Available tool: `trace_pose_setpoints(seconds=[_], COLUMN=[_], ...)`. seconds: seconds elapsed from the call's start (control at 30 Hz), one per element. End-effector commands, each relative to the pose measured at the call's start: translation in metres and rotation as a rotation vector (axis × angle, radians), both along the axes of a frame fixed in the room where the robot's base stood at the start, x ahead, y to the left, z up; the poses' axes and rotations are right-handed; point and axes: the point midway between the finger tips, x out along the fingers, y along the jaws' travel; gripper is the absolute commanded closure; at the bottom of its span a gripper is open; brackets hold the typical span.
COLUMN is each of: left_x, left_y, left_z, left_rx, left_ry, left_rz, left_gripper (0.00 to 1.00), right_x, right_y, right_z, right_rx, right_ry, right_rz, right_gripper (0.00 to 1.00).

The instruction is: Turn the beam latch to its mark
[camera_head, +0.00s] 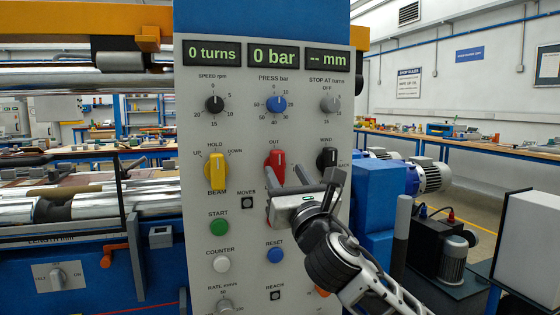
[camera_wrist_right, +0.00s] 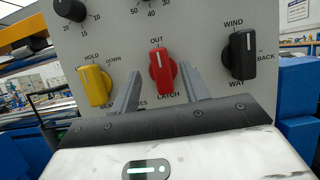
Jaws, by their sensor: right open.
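The latch knob (camera_head: 275,158) is a red rotary handle on the grey control panel, below the word OUT. It also shows in the right wrist view (camera_wrist_right: 162,72), where its white line is at the top, toward OUT, and LATCH is printed below. My right gripper (camera_head: 288,174) is open in front of the panel at this knob. In the right wrist view its two grey fingers (camera_wrist_right: 160,80) stand either side of the red knob, with gaps visible. In the head view the gripper hides the panel below the knob. My left gripper is not in view.
A yellow beam knob (camera_head: 216,168) is left of the red one, and a black wind knob (camera_head: 327,158) is close on the right. A green start button (camera_head: 219,227) and blue reset button (camera_head: 275,255) sit lower. Blue motors (camera_head: 425,176) stand right of the panel.

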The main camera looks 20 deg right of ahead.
Motion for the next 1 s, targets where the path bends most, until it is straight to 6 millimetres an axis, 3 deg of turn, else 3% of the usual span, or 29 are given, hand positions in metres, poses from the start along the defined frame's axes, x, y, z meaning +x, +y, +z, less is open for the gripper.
trace_pose_setpoints(seconds=[0.1,0.3,0.67,0.83,1.0], left_x=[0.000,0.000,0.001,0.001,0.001], left_y=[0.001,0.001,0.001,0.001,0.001], left_z=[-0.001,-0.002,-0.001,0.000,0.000], left_rx=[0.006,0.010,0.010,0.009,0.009], left_ry=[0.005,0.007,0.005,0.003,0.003], left_rz=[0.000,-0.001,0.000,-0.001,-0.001], left_gripper=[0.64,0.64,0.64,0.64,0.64], right_x=[0.020,0.039,0.042,0.042,0.042], right_y=[0.001,0.001,0.001,0.001,0.001], right_z=[0.010,0.016,0.017,0.017,0.017], right_rx=[0.004,0.003,0.002,0.002,0.004], right_ry=[0.000,0.000,0.000,0.000,0.001], right_rz=[-0.001,0.000,0.000,0.000,0.000], right_gripper=[0.55,0.55,0.55,1.00,0.99])
